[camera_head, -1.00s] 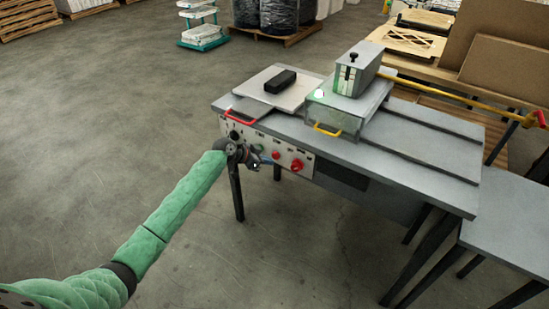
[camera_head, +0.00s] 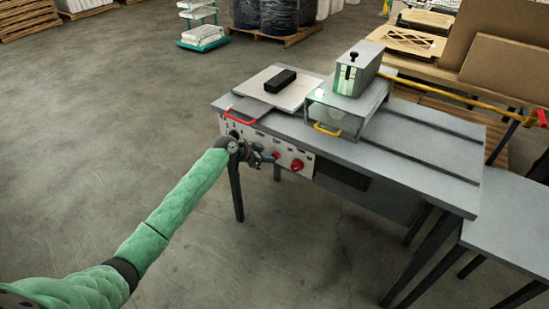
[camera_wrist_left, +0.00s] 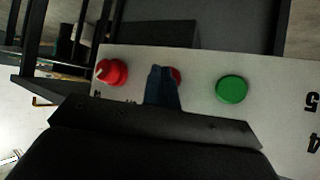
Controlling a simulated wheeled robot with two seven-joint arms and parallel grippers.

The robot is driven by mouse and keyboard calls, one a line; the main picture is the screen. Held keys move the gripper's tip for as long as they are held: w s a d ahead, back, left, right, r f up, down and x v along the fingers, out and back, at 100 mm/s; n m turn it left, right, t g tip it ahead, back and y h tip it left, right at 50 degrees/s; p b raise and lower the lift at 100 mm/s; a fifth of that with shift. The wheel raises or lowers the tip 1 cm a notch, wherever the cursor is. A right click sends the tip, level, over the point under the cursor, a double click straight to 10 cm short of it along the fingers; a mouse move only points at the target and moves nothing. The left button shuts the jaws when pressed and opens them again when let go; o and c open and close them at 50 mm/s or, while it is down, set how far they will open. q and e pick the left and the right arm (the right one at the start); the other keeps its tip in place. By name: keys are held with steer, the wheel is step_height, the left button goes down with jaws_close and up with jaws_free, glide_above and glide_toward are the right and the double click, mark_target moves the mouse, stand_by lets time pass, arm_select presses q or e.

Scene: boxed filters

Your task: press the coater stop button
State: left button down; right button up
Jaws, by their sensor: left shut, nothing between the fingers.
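The control panel (camera_head: 310,165) is on the front of the grey coater table. A small red button (camera_head: 276,155), likely the stop button, sits on it, left of a larger red knob (camera_head: 297,165). My left gripper (camera_head: 269,157) is shut and empty, with its tips at the small red button. In the left wrist view the blue-grey fingers (camera_wrist_left: 163,84) cover most of that red button (camera_wrist_left: 176,75); I cannot tell whether they touch it. A green button (camera_wrist_left: 231,89) is to the right there and the red knob (camera_wrist_left: 112,72) to the left. My right gripper is out of view.
On the coater table (camera_head: 420,160) are a white board (camera_head: 262,88) with a black block (camera_head: 281,81), a red handle (camera_head: 240,117) and a clear cover with a yellow handle (camera_head: 327,130). The floor in front is clear.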

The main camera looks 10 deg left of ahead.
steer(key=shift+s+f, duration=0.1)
arm_select(q)
steer(key=shift+w, duration=0.15)
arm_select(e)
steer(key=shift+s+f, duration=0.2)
arm_select(q)
steer(key=shift+w+d, duration=0.1)
steer(key=shift+w, duration=0.05)
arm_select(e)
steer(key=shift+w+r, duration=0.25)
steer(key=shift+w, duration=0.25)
arm_select(q)
steer(key=shift+s+a, duration=0.3)
steer(key=shift+s, duration=0.55)
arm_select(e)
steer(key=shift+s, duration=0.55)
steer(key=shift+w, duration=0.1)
